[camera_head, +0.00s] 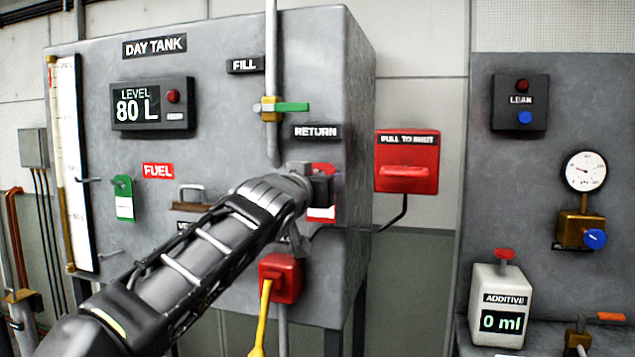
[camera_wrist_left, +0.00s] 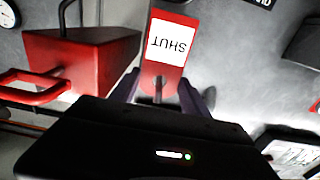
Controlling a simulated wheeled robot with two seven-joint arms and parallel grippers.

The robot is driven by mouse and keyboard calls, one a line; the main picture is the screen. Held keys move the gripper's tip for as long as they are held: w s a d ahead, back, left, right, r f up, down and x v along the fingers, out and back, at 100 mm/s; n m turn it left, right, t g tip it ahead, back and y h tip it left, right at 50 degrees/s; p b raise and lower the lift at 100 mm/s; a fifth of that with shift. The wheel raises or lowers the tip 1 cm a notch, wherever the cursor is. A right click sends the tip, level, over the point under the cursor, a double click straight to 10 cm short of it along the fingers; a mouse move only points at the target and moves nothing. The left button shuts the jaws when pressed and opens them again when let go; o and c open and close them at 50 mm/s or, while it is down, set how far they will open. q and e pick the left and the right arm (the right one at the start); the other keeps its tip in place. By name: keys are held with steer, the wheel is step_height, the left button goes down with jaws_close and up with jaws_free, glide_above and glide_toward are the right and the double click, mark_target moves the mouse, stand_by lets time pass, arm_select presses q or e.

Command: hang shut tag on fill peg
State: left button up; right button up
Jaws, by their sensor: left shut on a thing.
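The shut tag is a red plate with a white label. It shows at my left gripper in the head view (camera_head: 322,213), and in the left wrist view (camera_wrist_left: 168,75) its word SHUT reads upside down. My left gripper (camera_head: 320,188) is shut on the tag, in front of the right part of the day tank's face; in the wrist view its fingers (camera_wrist_left: 160,92) stand either side of the tag's end. The FILL label (camera_head: 245,65) is above and left of it, beside a vertical pipe with a green-handled valve (camera_head: 290,107). I cannot make out the fill peg. My right gripper is not in view.
A red PULL TO SHUT box (camera_head: 406,160) is just right of the tank; its handle shows close in the wrist view (camera_wrist_left: 35,88). A green tag (camera_head: 122,198) hangs at the tank's left. A red box (camera_head: 281,278) with a yellow lever is below my gripper.

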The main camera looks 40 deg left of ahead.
arm_select(q)
steer(key=shift+f+b, duration=0.1)
steer(key=shift+b, duration=0.2)
stand_by(0.4)
steer(key=o, duration=1.3)
steer(key=shift+c, duration=0.2)
steer(key=v, duration=0.7)
steer(key=shift+s+b, duration=0.35)
steer(key=shift+d, duration=0.1)
